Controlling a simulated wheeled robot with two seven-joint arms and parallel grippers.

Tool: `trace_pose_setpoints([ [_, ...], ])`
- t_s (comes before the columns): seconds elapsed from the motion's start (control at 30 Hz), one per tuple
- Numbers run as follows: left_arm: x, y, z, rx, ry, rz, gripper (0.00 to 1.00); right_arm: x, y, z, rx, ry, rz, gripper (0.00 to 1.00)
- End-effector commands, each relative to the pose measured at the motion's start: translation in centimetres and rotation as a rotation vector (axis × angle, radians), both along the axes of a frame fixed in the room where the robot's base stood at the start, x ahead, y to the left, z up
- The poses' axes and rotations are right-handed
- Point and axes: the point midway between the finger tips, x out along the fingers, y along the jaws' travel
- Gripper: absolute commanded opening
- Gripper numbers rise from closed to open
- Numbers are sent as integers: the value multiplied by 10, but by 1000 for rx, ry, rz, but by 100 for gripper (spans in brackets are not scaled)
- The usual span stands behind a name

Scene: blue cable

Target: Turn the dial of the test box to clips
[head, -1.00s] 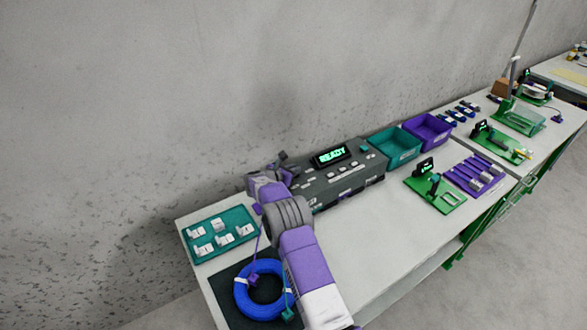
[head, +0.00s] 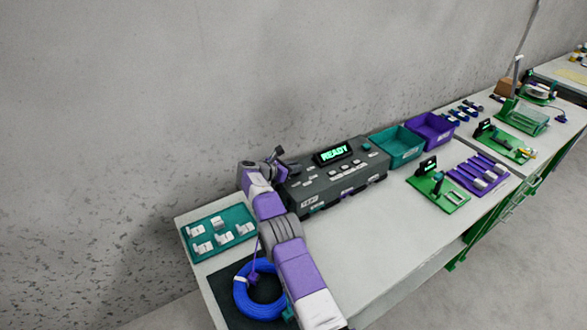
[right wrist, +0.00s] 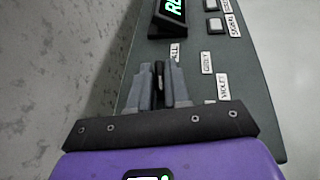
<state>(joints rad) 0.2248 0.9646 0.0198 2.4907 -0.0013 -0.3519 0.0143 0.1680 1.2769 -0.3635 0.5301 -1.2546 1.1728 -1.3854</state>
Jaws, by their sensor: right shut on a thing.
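The test box (head: 322,186) is a dark grey box on the bench with a lit display (head: 333,153) reading READY, and it fills much of the right wrist view (right wrist: 196,54). My right gripper (head: 278,156) is over the left end of the box. In the right wrist view my right gripper (right wrist: 160,80) is shut on a thin dark piece between its fingers, which I take to be the dial (right wrist: 159,72). The dial is mostly hidden by the fingers, so its setting cannot be read. My left gripper is not in view.
A blue cable coil (head: 259,291) lies on a dark mat beside my right arm. A teal tray (head: 219,233) with white pieces is left of the box. Teal (head: 398,146) and purple (head: 431,131) bins stand to its right.

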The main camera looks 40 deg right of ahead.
Motion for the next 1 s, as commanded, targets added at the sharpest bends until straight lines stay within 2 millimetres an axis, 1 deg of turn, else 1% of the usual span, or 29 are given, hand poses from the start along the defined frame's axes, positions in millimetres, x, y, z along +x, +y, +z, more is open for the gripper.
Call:
trace_pose_setpoints([
  [0.33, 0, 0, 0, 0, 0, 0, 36, 0, 0, 1, -2, -1, 1, 0],
  [0.37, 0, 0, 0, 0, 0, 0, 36, 0, 0, 1, -2, -1, 1, 21],
  [0.4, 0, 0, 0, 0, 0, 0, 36, 0, 0, 1, -2, -1, 1, 27],
  [0.47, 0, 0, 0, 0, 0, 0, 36, 0, 0, 1, -2, -1, 1, 36],
  [0.77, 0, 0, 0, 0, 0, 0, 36, 0, 1, 1, -1, -1, 1, 37],
  [0.87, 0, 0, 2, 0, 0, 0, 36, 1, 6, 4, -1, -1, 2, 37],
  [1.0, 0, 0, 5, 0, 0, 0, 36, 0, 20, 11, 0, 0, 3, 37],
])
